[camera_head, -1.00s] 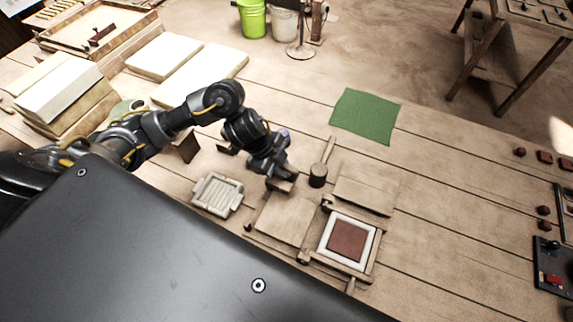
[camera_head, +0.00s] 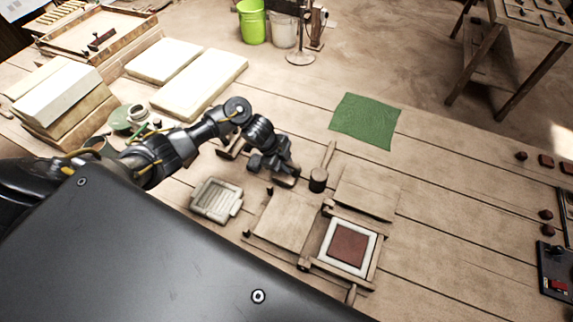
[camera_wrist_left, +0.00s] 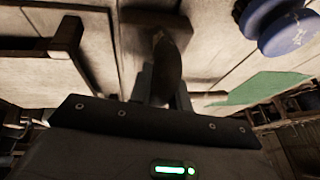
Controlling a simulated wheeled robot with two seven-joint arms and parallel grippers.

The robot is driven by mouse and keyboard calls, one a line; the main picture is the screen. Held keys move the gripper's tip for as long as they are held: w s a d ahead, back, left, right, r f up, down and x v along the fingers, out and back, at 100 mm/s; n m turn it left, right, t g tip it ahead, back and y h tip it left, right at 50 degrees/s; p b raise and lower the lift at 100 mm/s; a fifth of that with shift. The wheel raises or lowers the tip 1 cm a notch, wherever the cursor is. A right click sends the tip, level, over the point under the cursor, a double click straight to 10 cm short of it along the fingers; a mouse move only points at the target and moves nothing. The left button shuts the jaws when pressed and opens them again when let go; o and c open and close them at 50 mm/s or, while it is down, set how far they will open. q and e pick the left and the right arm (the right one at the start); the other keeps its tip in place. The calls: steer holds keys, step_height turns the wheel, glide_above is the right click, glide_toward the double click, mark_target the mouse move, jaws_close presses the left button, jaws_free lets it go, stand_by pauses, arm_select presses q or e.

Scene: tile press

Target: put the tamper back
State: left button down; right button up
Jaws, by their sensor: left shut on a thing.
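My left gripper (camera_head: 278,166) is above the table, behind the flat wooden board (camera_head: 284,222) of the tile press. In the left wrist view, its fingers (camera_wrist_left: 163,90) are closed around the dark wooden grip of the tamper (camera_wrist_left: 168,72). The tamper's brown block (camera_head: 286,181) shows below the gripper in the head view, partly covered by it. I cannot tell whether the block touches the table. The press frame (camera_head: 318,262) holds a red-brown tile (camera_head: 348,246) in a white surround. My right gripper is not in view.
A pale ribbed tray (camera_head: 214,201) lies left of the press. A wooden bracket (camera_wrist_left: 66,42) shows in the wrist view.

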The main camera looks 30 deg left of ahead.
arm_select(q)
steer(key=shift+f, duration=0.25)
steer(key=c, duration=1.3)
jaws_free()
steer(key=v, duration=1.2)
steer(key=shift+s, duration=0.1)
